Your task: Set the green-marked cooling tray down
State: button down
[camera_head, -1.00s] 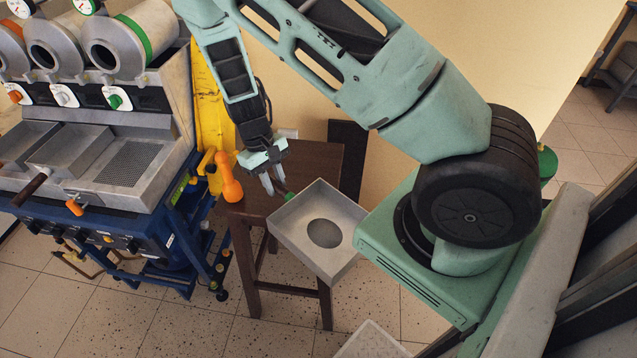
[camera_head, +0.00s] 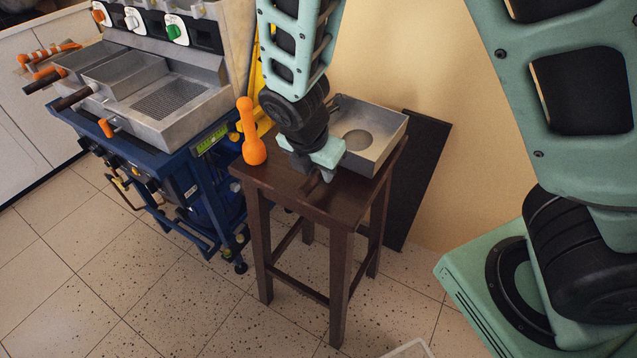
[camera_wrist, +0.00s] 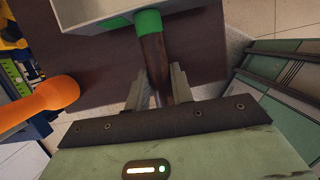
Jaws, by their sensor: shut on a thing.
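The cooling tray (camera_head: 386,128) is a shallow grey metal box with a round hole in its floor. In the head view it is level over the back right of the dark wooden stool (camera_head: 290,185), resting on it or just above; I cannot tell which. The wrist view shows the tray's near edge (camera_wrist: 90,12), its green collar (camera_wrist: 148,21) and its brown handle (camera_wrist: 153,55). My gripper (camera_head: 320,178) is shut on the handle, which runs between the fingers in the wrist view (camera_wrist: 158,88). My wrist hides the handle's join in the head view.
An orange dumbbell-shaped object (camera_head: 250,135) stands on the stool's left side and shows close at left in the wrist view (camera_wrist: 45,100). A roaster machine on a blue frame (camera_head: 190,160) stands left of the stool. A dark panel (camera_head: 425,170) leans on the wall behind.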

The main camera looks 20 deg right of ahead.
jog(key=shift+s+a, duration=0.1)
jog(key=shift+a, duration=0.1)
jog(key=shift+s+a+r+p, duration=0.1)
jog(key=shift+a+r+p, duration=0.05)
jog(key=shift+p, duration=0.7)
jog(key=shift+f, duration=0.3)
jog(key=shift+f, duration=0.4)
